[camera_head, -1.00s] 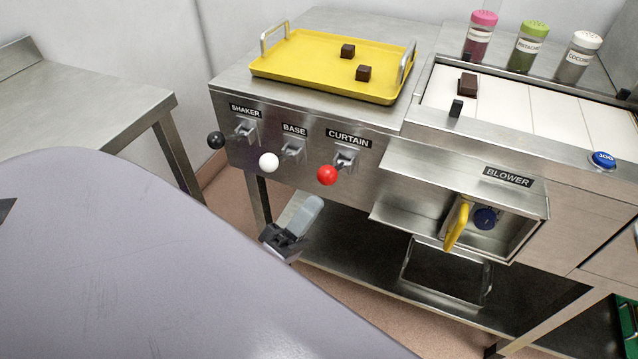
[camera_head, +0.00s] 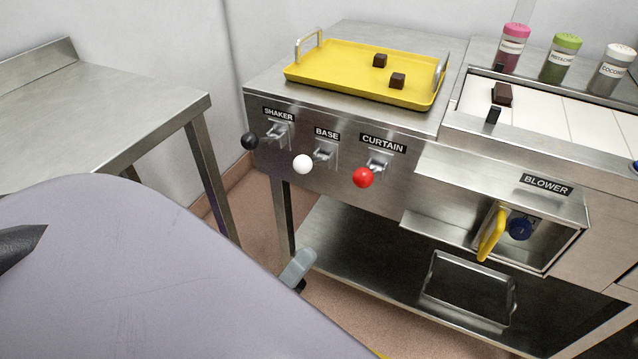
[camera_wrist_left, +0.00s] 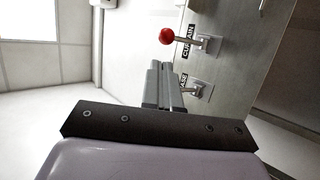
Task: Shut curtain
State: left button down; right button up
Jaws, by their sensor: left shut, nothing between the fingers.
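The curtain lever has a red knob (camera_head: 363,177) and stands out from the machine's front panel under the CURTAIN label (camera_head: 382,143). The red knob also shows at the top of the left wrist view (camera_wrist_left: 166,36), beyond my fingertips and apart from them. My left gripper (camera_head: 299,266) is below and to the left of the red knob in the head view, partly hidden by my own body. In the left wrist view its fingers (camera_wrist_left: 161,86) are together with nothing between them. My right gripper is not seen.
The black shaker knob (camera_head: 250,141) and white base knob (camera_head: 303,164) stand left of the red one. A yellow tray (camera_head: 330,82) with two chocolates sits on top. The blower box (camera_head: 545,258) with a yellow handle (camera_head: 491,234) is at right. A steel table (camera_head: 95,110) stands left.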

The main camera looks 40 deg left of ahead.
pick_arm(q)
jog(key=shift+s+r+v, duration=0.1)
jog(key=shift+r+v, duration=0.05)
jog(key=shift+v, duration=0.6)
jog(key=shift+s+r+v, duration=0.1)
jog(key=shift+s+v, duration=0.05)
jog(key=shift+v, duration=0.6)
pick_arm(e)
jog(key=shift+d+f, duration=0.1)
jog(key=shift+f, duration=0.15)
pick_arm(q)
jog(key=d+f+m+g+y+p, duration=0.1)
jog(key=d+m+g+y+p, duration=0.1)
jog(key=d+m+g+p, duration=0.4)
jog(key=m+g+p, duration=0.5)
jog(key=m+g, duration=0.3)
jog(key=g, duration=0.1)
jog(key=shift+w+f+m+y+p, duration=0.25)
jog(key=shift+w+m+y+p, duration=0.05)
jog(key=shift+w+m+y, duration=0.1)
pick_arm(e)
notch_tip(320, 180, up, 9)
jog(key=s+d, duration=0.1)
